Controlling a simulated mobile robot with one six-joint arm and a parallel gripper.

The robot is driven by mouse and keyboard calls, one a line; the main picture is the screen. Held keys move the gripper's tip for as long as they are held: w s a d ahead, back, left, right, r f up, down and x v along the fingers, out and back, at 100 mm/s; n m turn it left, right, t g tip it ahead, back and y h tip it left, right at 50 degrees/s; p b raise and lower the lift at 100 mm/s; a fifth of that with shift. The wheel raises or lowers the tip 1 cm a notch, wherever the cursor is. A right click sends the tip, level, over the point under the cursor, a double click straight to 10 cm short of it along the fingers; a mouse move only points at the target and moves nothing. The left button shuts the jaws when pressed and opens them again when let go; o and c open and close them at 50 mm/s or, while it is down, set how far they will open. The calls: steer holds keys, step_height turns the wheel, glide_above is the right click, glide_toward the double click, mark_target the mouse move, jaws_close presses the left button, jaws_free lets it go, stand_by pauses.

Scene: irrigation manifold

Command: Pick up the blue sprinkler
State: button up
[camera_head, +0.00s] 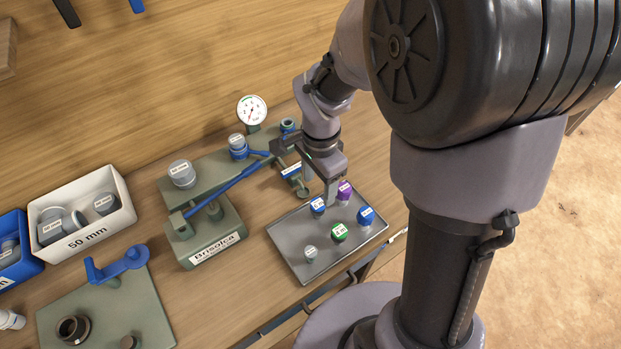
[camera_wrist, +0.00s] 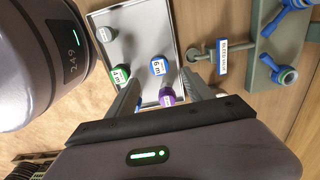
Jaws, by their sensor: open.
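Two blue-topped sprinklers stand on the grey tray (camera_head: 292,248) in the head view: one at the back left (camera_head: 318,206), one at the right (camera_head: 365,215). In the wrist view the blue sprinkler labelled 6 m (camera_wrist: 157,65) shows between my fingertips, slightly beyond them; the other is mostly hidden behind a finger. My gripper (camera_head: 331,192) is open, pointing down over the back of the tray; its two fingers (camera_wrist: 161,82) also show in the wrist view. No sprinkler is seen held.
A purple sprinkler (camera_head: 344,190) stands close beside my fingers. A green sprinkler (camera_head: 339,232) and a grey one (camera_head: 310,252) share the tray. The manifold with a blue lever (camera_head: 228,188) and gauge (camera_head: 251,110) stands behind and left. A white 50 mm bin (camera_head: 82,238) is farther left.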

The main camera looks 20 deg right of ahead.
mark_target(318, 204)
step_height(318, 204, down, 2)
steer(key=shift+f, duration=0.25)
steer(key=shift+s+f+b, duration=0.1)
steer(key=shift+f+b, duration=0.35)
steer(key=shift+f, duration=0.15)
step_height(318, 204, down, 5)
steer(key=shift+r+b, duration=0.1)
steer(key=shift+b, duration=1.1)
steer(key=shift+r, duration=0.15)
steer(key=shift+c, duration=0.9)
jaws_close()
